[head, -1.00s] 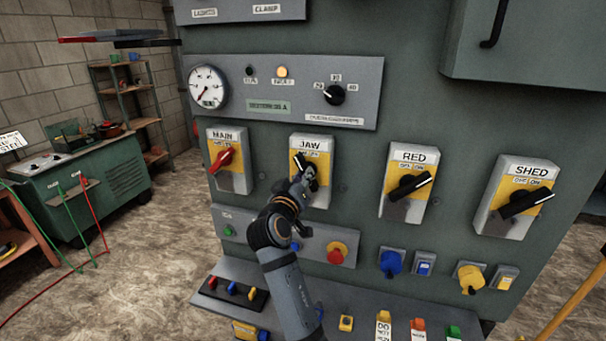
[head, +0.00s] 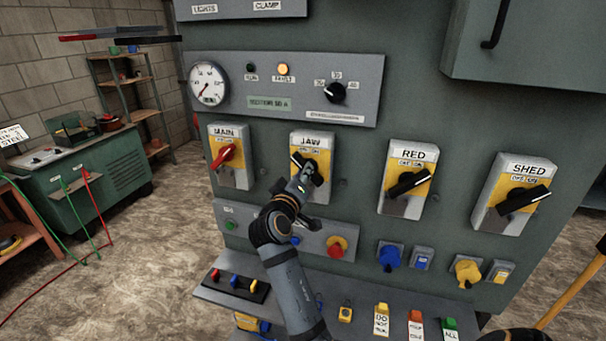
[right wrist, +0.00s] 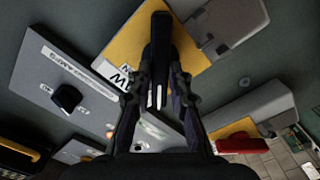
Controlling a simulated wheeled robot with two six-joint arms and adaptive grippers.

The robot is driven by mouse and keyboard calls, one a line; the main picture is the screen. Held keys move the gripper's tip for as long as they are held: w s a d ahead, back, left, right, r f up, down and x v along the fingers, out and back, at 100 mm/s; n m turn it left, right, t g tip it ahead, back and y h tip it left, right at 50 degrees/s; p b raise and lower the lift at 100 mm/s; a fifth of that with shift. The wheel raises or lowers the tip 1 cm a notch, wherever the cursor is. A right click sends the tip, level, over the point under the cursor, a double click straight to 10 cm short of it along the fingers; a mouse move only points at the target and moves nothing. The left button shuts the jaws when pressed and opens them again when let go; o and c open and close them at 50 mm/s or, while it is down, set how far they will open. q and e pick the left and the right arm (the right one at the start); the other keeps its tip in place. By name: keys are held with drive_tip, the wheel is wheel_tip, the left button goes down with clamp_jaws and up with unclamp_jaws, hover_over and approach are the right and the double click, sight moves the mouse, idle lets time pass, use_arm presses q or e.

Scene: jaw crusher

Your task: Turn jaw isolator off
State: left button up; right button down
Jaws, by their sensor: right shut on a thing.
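The jaw isolator (head: 297,191) is a grey and yellow box labelled JAW on the green panel. Its black handle (head: 298,159) slants from upper left to lower right, unlike the RED and SHED handles. My right gripper (head: 309,172) is at the handle and partly hides it. In the right wrist view the handle (right wrist: 160,50) stands between the two fingers, and the gripper (right wrist: 160,85) is shut on it. The yellow plate (right wrist: 115,45) shows behind. My left gripper is not in view.
The MAIN isolator (head: 231,178) with a red handle is to the left. The RED isolator (head: 407,183) and SHED isolator (head: 513,193) are to the right. Below are a red button (head: 337,246) and a shelf (head: 225,296) with tags. A gauge (head: 208,85) is above.

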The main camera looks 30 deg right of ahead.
drive_tip(key=c, duration=1.2)
unclamp_jaws()
drive_tip(key=shift+d+f, duration=0.1)
wheel_tip(320, 180, up, 10)
